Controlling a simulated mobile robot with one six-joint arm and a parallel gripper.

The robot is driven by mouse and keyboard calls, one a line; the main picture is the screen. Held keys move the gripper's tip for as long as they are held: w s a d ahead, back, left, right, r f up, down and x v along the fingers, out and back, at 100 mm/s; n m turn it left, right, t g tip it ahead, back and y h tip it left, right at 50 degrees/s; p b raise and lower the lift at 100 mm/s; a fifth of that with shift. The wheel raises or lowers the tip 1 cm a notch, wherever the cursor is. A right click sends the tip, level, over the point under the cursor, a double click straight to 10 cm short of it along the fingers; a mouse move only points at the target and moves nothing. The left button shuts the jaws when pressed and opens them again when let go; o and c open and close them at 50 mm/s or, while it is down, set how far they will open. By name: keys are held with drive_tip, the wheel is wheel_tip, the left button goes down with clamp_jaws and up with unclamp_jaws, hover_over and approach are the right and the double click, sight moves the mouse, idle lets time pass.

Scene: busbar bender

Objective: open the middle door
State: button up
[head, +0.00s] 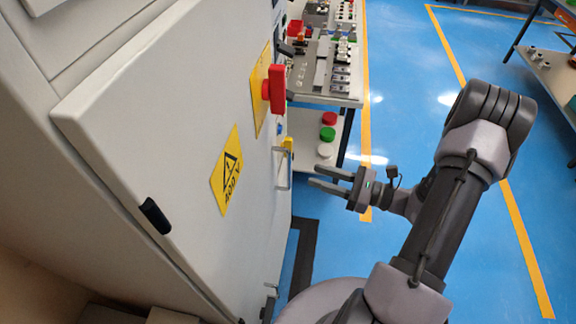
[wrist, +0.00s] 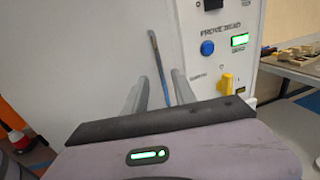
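A light grey cabinet door (head: 165,120) fills the left of the head view and looks closed. It bears a yellow 400 V warning sign (head: 226,170). A slim metal bar handle (head: 283,167) stands on its far side. My gripper (head: 317,175) is open and empty, just right of the handle and pointing at it. In the wrist view the handle (wrist: 159,66) shows as an upright, slightly tilted bar ahead, between the two open fingers (wrist: 158,88). The fingers appear apart from it; the exact gap is hard to tell.
A red rotary switch (head: 273,88) juts from the cabinet above the handle. A yellow knob (wrist: 227,84) and blue button (wrist: 207,47) sit on the panel right of the handle. A bench (head: 345,98) with parts stands beyond. Blue floor (head: 405,55) is clear to the right.

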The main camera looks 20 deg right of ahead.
drive_tip(key=x, duration=0.9)
drive_tip(key=shift+a+b, duration=0.1)
drive_tip(key=shift+b, duration=0.25)
clamp_jaws()
idle(0.8)
